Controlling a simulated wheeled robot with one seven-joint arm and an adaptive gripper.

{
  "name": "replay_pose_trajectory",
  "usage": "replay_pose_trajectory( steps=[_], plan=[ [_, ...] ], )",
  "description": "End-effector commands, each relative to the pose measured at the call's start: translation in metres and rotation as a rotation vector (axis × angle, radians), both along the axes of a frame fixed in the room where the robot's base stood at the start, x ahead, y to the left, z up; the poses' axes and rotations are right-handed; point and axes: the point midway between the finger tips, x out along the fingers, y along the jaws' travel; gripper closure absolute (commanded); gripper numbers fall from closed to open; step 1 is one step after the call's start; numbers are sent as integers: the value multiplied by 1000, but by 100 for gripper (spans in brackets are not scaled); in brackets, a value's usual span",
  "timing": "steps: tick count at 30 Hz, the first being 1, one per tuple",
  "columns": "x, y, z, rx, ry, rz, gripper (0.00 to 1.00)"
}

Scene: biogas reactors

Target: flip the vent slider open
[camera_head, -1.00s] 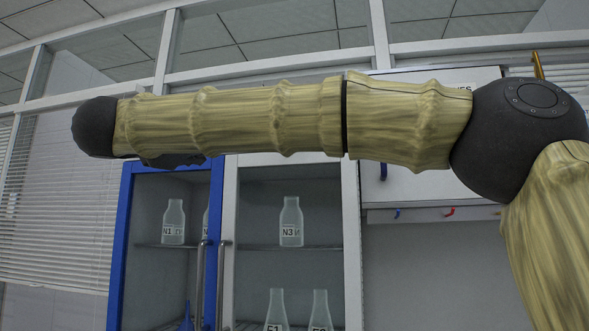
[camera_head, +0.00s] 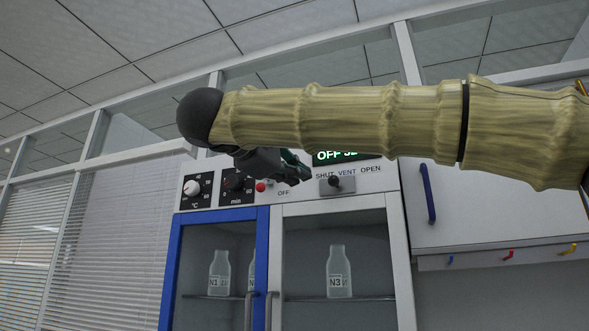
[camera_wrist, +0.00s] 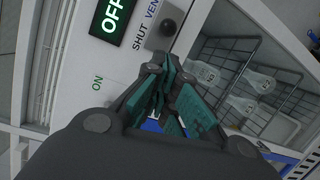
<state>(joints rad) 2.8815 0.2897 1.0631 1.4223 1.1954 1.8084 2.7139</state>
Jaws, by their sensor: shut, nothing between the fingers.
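The vent slider (camera_head: 336,182) is a dark knob on a small grey plate, below the words SHUT, VENT and OPEN on the cabinet's upper panel. I cannot tell which end its knob is at. It also shows in the wrist view (camera_wrist: 168,28), near the top. My gripper (camera_head: 303,174) is in front of the panel, to the left of the slider in the head view. Its green-padded fingers (camera_wrist: 164,78) are shut and empty in the wrist view. They appear apart from the knob, which lies just beyond the tips.
A green OFF display (camera_head: 340,156) sits above the slider, partly behind my arm. Two dials (camera_head: 192,188) and a red button (camera_head: 261,187) are to the left. Below are a blue-framed door (camera_head: 175,255) and a white-framed door (camera_head: 398,250) with bottles inside. A wall cabinet (camera_head: 480,195) stands right.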

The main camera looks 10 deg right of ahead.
Motion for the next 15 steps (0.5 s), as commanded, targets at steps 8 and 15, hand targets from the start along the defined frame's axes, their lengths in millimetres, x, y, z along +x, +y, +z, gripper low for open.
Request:
replay_pose_trajectory(
  steps=[8,15],
  plan=[
    [29,-34,0,1,1,-1,100],
    [44,-50,-3,-1,1,0,100]
  ],
)
